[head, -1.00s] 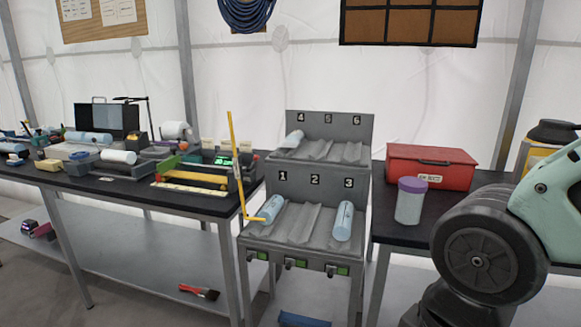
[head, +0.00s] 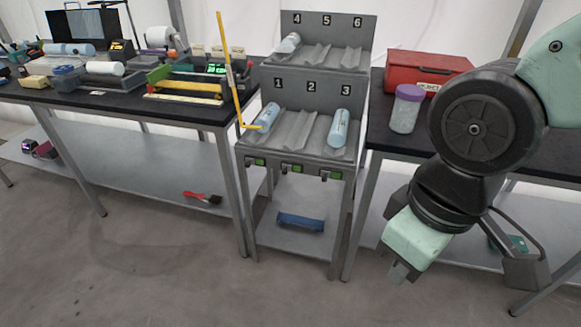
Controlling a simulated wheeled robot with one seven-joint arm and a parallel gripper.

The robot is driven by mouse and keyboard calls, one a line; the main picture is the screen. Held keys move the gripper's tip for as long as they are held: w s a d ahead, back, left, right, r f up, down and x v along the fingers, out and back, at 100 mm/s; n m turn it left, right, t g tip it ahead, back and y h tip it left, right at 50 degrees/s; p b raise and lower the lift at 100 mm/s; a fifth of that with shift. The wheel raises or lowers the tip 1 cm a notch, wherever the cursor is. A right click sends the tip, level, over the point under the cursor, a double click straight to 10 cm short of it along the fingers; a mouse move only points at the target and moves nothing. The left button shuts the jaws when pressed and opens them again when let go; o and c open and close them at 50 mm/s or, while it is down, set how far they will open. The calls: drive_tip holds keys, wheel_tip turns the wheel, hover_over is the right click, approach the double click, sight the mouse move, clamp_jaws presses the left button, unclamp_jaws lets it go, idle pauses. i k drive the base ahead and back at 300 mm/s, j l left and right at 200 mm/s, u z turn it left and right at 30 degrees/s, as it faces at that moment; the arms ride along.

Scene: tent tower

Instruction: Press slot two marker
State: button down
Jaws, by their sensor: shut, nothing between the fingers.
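A grey two-tier rack (head: 300,153) stands between two tables, with slots numbered 1 to 3 below and 4 to 6 above. The "2" label (head: 312,87) is on the lower back panel. Below slot two, on the front edge, is a small green marker (head: 298,169) beside a dark knob. Slot two's trough (head: 297,128) is empty. Pale blue rolls lie in slot one (head: 266,115) and slot three (head: 339,127). My gripper (head: 399,271) is shut and empty, pointing down to the right of the rack, apart from it.
A yellow bent rod (head: 231,75) stands at the rack's left. On the right table are a red box (head: 425,67) and a purple-lidded jar (head: 405,110). A blue tray (head: 301,222) sits on the lower shelf. Floor in front is clear.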

sight(286, 168)
drive_tip(key=i+j+u, duration=0.3)
drive_tip(key=j, duration=0.2)
drive_tip(key=i+j+u, duration=0.3)
drive_tip(key=i+j, duration=0.1)
